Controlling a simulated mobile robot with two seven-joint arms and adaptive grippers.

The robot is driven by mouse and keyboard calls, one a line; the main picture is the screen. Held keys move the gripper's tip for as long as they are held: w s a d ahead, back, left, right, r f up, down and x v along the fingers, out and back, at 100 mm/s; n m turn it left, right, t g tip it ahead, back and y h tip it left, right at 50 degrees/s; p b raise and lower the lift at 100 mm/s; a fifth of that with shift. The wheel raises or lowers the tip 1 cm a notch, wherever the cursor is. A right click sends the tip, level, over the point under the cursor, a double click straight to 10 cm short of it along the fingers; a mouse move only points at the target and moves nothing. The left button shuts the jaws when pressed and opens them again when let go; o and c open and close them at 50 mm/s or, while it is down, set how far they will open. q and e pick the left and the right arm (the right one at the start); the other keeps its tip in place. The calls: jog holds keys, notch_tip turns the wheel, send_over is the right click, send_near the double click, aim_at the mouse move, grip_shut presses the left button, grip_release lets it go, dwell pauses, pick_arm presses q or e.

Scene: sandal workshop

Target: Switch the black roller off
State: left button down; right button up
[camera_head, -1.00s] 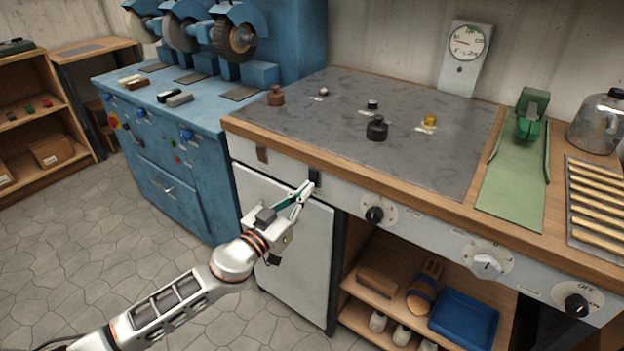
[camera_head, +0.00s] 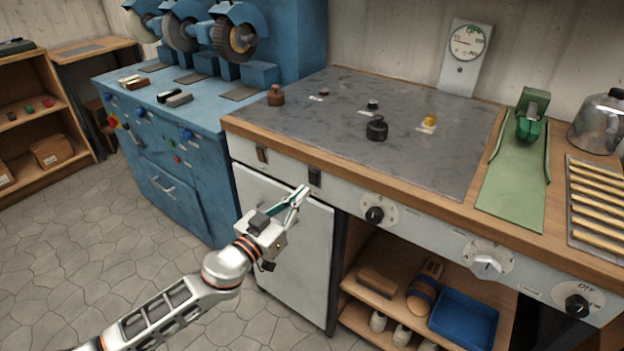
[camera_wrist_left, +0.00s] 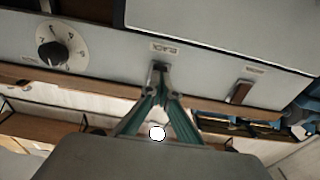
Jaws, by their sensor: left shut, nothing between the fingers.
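A black rocker switch (camera_head: 315,177) sits on the pale front panel of the bench, below the wooden edge. Its tilt is too small to read. In the left wrist view a label (camera_wrist_left: 165,48) that seems to read "BLACK" is just above my fingertips, which cover most of the switch. My left gripper (camera_head: 304,191) is shut and empty, just below and left of the switch in the head view; it also shows in the left wrist view (camera_wrist_left: 160,69). A brown rocker switch (camera_head: 262,154) is further left on the panel. No separate black roller can be made out. My right gripper is not in view.
A black knob (camera_head: 375,215) and a white knob (camera_head: 486,264) stick out of the panel to the right. A white cabinet door (camera_head: 290,245) is below. A black bottle-like object (camera_head: 377,128) stands on the grey top (camera_head: 300,118). The floor at left is clear.

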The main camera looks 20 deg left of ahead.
pick_arm(q)
jog(key=shift+r+v, duration=0.15)
jog(key=shift+v, duration=1.15)
jog(key=shift+r+v, duration=0.1)
jog(key=shift+v, duration=1.25)
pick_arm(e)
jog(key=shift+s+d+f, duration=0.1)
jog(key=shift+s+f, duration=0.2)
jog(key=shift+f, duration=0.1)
pick_arm(q)
jog(key=s+f+g+y+p, duration=0.1)
jog(key=s+f+g+p, duration=0.1)
jog(key=s+f, duration=0.4)
jog(key=s+f+g+y+p, duration=0.1)
jog(key=s+f+g+p, duration=0.2)
jog(key=s+f, duration=0.4)
jog(key=s+d+f+g+y+p, duration=0.1)
jog(key=s+f+p, duration=0.3)
jog(key=s, duration=1.2)
notch_tip(320, 180, down, 2)
jog(key=shift+s+f+g+y, duration=0.2)
jog(key=shift+g+y, duration=0.3)
jog(key=shift+g, duration=0.2)
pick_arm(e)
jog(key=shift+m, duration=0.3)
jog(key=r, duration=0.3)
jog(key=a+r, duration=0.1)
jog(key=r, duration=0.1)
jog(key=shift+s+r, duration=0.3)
